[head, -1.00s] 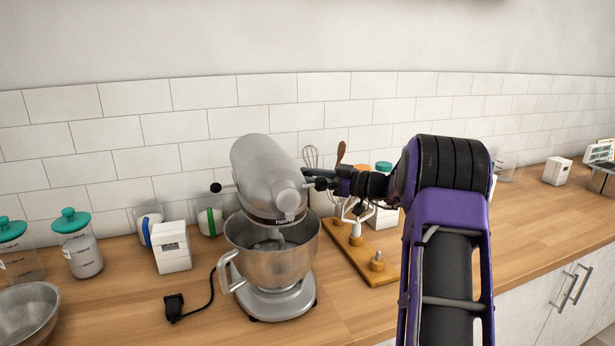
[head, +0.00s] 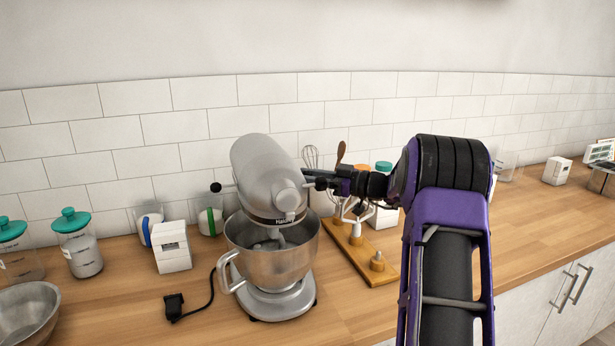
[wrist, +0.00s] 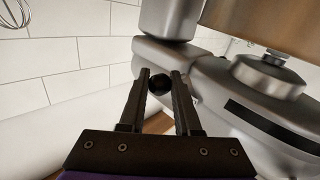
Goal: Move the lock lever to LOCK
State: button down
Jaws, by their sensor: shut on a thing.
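The silver stand mixer (head: 262,175) stands on the counter with its metal bowl (head: 272,250) under the head. In the wrist view a round black knob (wrist: 159,86), seemingly the end of the lock lever, lies between my fingertips. My gripper (head: 311,179) reaches in from the right to the mixer head's right side; it also shows in the wrist view (wrist: 160,82), shut on the knob. The lever's shaft and any LOCK marking cannot be made out. Another black knob (head: 215,187) sticks out at the mixer's left side.
A wooden stand (head: 358,250) with pegs is close to the mixer's right, below my arm. A white box (head: 172,248), teal-lidded jars (head: 78,243) and a metal bowl (head: 28,312) stand to the left. A black plug (head: 174,307) with its cord lies in front.

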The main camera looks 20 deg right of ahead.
dwell(0.6)
jog(key=shift+s+b, duration=1.25)
jog(key=shift+b, duration=1.15)
jog(key=c, duration=0.6)
grip_release()
jog(key=shift+s, duration=0.1)
jog(key=b+v, duration=0.1)
jog(key=v, duration=1.6)
jog(key=shift+s+d, duration=0.15)
jog(key=shift+s, duration=0.05)
